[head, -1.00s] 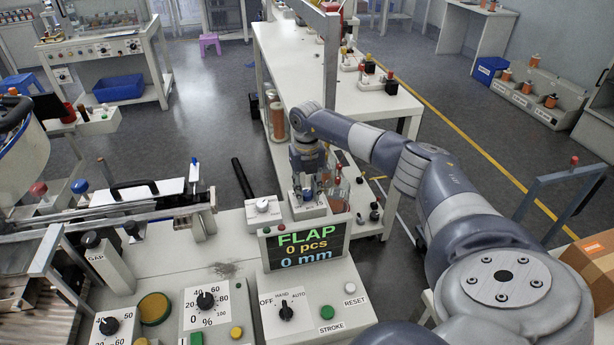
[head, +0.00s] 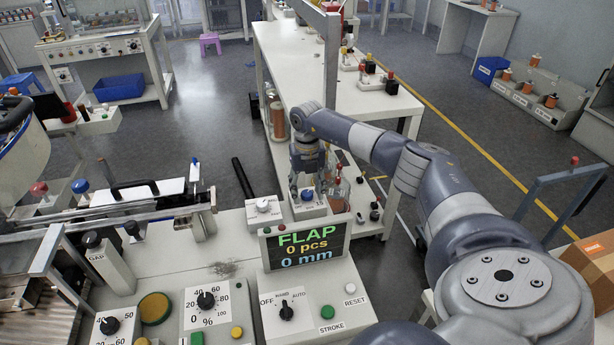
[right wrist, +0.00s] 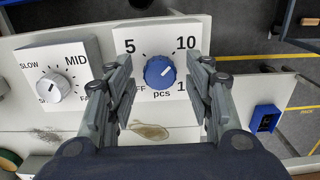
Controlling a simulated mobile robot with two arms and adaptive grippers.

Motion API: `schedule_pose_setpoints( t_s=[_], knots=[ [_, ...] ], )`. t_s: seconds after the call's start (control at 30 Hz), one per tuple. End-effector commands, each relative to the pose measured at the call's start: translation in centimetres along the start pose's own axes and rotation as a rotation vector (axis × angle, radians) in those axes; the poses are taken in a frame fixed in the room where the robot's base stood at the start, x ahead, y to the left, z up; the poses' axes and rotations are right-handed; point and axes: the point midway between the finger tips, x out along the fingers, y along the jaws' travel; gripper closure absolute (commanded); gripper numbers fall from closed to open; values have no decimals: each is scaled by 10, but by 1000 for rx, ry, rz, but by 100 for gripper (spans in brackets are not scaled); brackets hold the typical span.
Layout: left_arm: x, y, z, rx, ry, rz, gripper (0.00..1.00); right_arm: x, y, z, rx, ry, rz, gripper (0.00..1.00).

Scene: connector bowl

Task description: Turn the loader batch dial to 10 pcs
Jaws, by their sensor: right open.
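The batch dial (right wrist: 160,73) is a round blue knob on a white plate marked OFF, 5, 10 and pcs; the last number is partly hidden by a finger. Its white mark points right and slightly up, on the side of the 10. In the head view the dial (head: 307,195) sits behind the display. My right gripper (right wrist: 165,100) is open, with one finger to each side of the dial and a gap to the knob. In the head view the right gripper (head: 308,186) is just above the dial. My left gripper is not in view.
A grey SLOW–MID knob (right wrist: 54,87) is close left of the dial. The display (head: 305,245) reads FLAP, 0 pcs, 0 mm. In front are the OFF/HAND/AUTO selector (head: 286,310) and green STROKE button (head: 327,312). A white table (head: 330,85) stands behind.

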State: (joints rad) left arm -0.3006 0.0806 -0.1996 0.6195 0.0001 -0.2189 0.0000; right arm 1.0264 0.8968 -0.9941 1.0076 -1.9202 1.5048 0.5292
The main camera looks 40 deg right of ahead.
Motion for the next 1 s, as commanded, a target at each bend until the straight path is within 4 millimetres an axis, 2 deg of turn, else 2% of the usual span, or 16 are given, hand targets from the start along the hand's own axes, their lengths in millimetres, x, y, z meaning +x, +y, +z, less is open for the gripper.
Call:
schedule_pose_setpoints(
  t_s=[0.17, 0.4, 0.6, 0.8, 1.0],
  knots=[
    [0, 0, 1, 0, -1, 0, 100, -17, 0, 1, 0, -4, 2, 52],
    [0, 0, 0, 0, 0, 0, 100, -68, 0, 1, 0, -5, 3, 52],
    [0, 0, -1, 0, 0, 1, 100, -103, 0, 1, 1, -3, 2, 52],
    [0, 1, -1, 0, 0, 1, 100, -118, 0, 1, 1, -1, 0, 52],
    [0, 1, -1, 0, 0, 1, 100, -120, 0, 0, 1, -1, 0, 52]
  ],
)
